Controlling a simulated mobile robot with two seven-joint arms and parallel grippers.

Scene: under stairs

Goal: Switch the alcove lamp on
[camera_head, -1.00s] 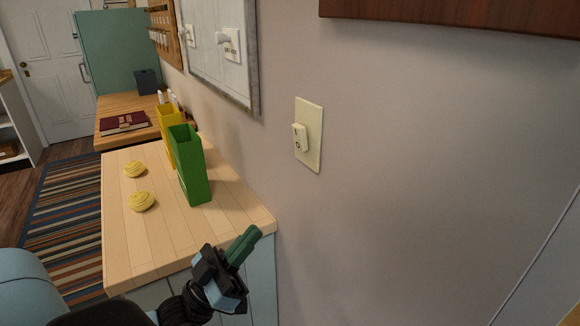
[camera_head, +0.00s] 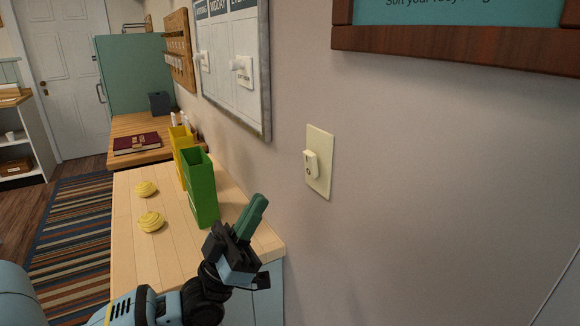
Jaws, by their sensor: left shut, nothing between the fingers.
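A cream wall plate with a rocker switch (camera_head: 312,164) is on the grey wall, right of the wooden counter. The rocker stands out from the plate, with small marks on its face. My left gripper (camera_head: 256,212) is in front of the counter's near right corner, below and left of the switch. Its green fingers are together, point up and hold nothing. It is apart from the switch in the picture. No lamp is visible. My right gripper is out of view.
The wooden counter (camera_head: 135,262) holds a green holder (camera_head: 203,190), a yellow holder (camera_head: 180,145) and two yellow coiled things (camera_head: 150,222). A whiteboard (camera_head: 232,65) and a wood-framed sign (camera_head: 450,50) hang on the wall. The wall around the switch is clear.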

